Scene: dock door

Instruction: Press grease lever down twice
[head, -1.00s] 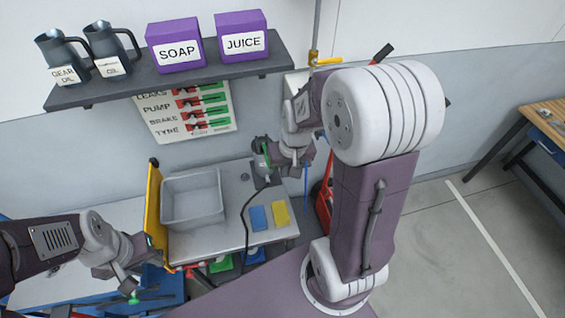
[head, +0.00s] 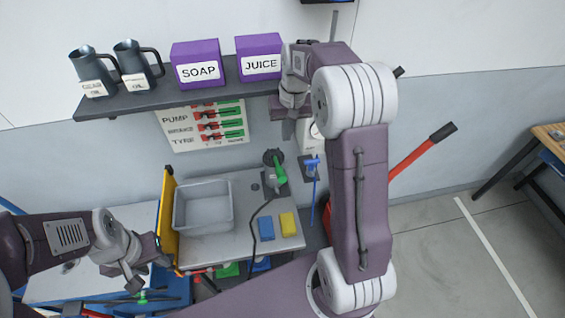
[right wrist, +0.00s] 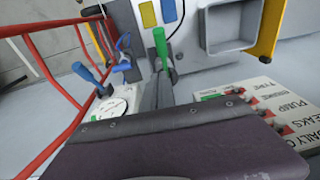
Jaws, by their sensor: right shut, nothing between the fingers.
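No lever label for grease can be read. A green-handled lever (head: 279,175) stands on a dark round base at the back of the bench; the right wrist view shows its green grip (right wrist: 160,45). A blue-handled lever (head: 311,163) sits to its right. A red bar with a black grip (head: 420,153) slants up at the right, partly hidden by my right arm. My right gripper (head: 289,132) is shut and empty, pointing down above the green lever, apart from it.
A grey bin (head: 203,228), a blue block (head: 266,228) and a yellow block (head: 288,223) are on the bench. A shelf (head: 110,107) with jugs and purple boxes is close beside my right gripper. A round gauge (right wrist: 108,108) is on the wall. Open floor lies right.

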